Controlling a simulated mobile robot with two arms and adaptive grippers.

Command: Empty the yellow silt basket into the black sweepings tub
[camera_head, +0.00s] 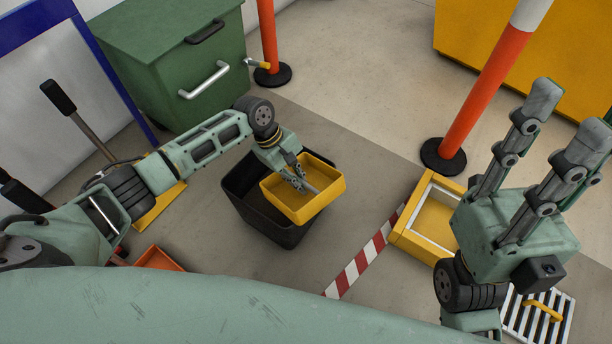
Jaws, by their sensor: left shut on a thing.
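The yellow silt basket (325,207) is a small open box, held over the right part of the black sweepings tub (287,236). The basket looks roughly level, and its inside shows little; I cannot make out any silt. My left gripper (303,186) reaches in from the left and is shut on the basket, with its fingers at the basket's inner left side. The tub stands on the floor, its inside partly hidden by the basket and my arm. My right gripper (568,134) is raised at the right, its two fingers spread apart and empty.
A yellow frame (405,240) with a pale inner rim lies on the floor near a white slatted grate (525,322). Orange posts (478,105) stand on black bases. A green cabinet (165,60) is at the back left. Red-and-white tape (362,262) crosses the floor.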

